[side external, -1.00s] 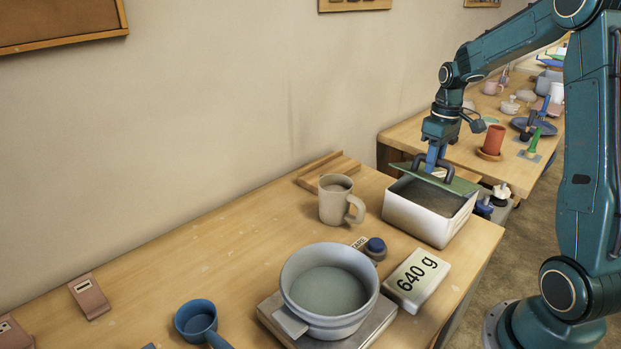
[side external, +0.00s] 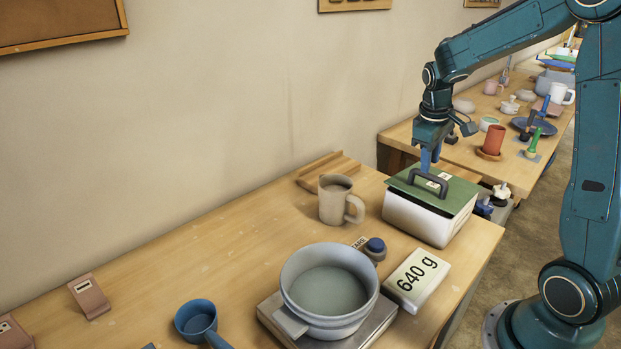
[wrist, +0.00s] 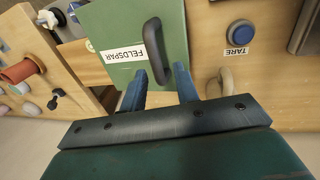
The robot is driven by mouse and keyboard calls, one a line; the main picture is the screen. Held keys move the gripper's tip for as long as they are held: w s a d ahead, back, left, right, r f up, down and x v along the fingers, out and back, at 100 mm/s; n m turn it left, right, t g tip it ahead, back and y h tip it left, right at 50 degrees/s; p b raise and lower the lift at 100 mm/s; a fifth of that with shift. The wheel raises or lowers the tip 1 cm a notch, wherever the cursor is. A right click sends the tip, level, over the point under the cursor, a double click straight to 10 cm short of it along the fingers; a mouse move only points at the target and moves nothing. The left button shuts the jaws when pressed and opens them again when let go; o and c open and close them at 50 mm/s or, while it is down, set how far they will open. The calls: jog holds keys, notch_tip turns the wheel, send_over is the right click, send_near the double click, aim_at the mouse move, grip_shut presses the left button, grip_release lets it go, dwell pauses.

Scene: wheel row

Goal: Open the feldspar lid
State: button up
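The feldspar bin (side external: 425,220) is a white box at the right end of the table. Its green lid (side external: 462,192) lies flat over it, covering the inside. The lid (wrist: 125,25) also shows in the wrist view, with a FELDSPAR label (wrist: 123,53) and a dark arched handle (wrist: 152,42). In the wrist view my gripper's blue fingers (wrist: 160,72) are spread apart, with a gap to each side of the handle's near end.
A beige mug (side external: 336,200) stands close left of the bin. In front are a blue TARE button (side external: 376,245), a 640 g display (side external: 417,276) and a grey pot (side external: 330,292) on a scale. A blue scoop (side external: 196,319) lies further left.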

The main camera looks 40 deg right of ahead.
jog(key=s+a+r, duration=0.1)
jog(key=a+r, duration=0.2)
jog(key=r, duration=0.2)
jog(key=s+a+r+t, duration=0.1)
jog(key=a+r, duration=0.2)
jog(key=r, duration=0.2)
jog(key=shift+s+r, duration=0.15)
jog(key=shift+r, duration=0.1)
dwell(0.3)
grip_shut()
jog(key=w+f+n, duration=0.2)
jog(key=f+n, duration=0.1)
jog(key=n, duration=0.6)
jog(key=w+f+n+g, duration=0.1)
jog(key=w+f+n, duration=0.2)
jog(key=n, duration=0.6)
jog(key=shift+d+f, duration=0.15)
jog(key=shift+f, duration=0.6)
